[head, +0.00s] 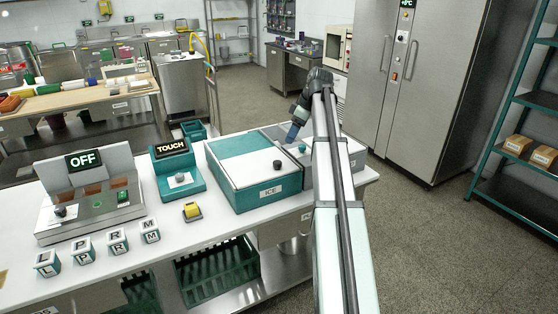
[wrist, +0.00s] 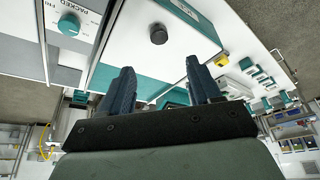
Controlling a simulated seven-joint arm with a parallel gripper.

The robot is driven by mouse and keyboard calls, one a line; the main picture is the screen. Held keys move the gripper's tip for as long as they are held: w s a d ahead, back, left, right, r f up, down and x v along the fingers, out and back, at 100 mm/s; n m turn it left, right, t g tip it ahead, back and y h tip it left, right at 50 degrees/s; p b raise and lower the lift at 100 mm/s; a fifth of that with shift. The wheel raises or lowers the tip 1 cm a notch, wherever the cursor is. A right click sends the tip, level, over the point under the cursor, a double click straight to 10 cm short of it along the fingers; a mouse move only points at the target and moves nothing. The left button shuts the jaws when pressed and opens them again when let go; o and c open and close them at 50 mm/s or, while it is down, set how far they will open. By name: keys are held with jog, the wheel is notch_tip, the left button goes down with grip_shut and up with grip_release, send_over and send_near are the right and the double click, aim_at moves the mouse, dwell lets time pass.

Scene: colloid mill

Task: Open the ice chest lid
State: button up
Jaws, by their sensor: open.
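The ice chest (head: 240,197) is a teal box labelled ICE on the white bench. Its lid (head: 237,148) lies flat on top, white with a teal band, and no opening into the chest shows. A dark round knob (head: 278,164) stands near the lid's front right corner; the knob also shows in the wrist view (wrist: 158,33), above and beyond the fingertips. My gripper (head: 293,132) is over the right side of the chest and its neighbour, with blue fingers pointing down. In the wrist view its two fingers (wrist: 160,72) are apart with nothing between them, clear of the knob.
A grey box with a teal knob (wrist: 69,23), lettered PACKED, adjoins the chest on the right, partly hidden by my arm. Left of the chest stand a yellow block (head: 192,211), a teal TOUCH device (head: 178,170), a panel reading OFF (head: 85,161) and several lettered blocks.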

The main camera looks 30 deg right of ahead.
aim_at(277, 162)
jog(key=x, duration=1.3)
jog(key=shift+w+a, duration=0.1)
jog(key=shift+w, duration=0.2)
jog(key=shift+c, duration=0.3)
grip_shut()
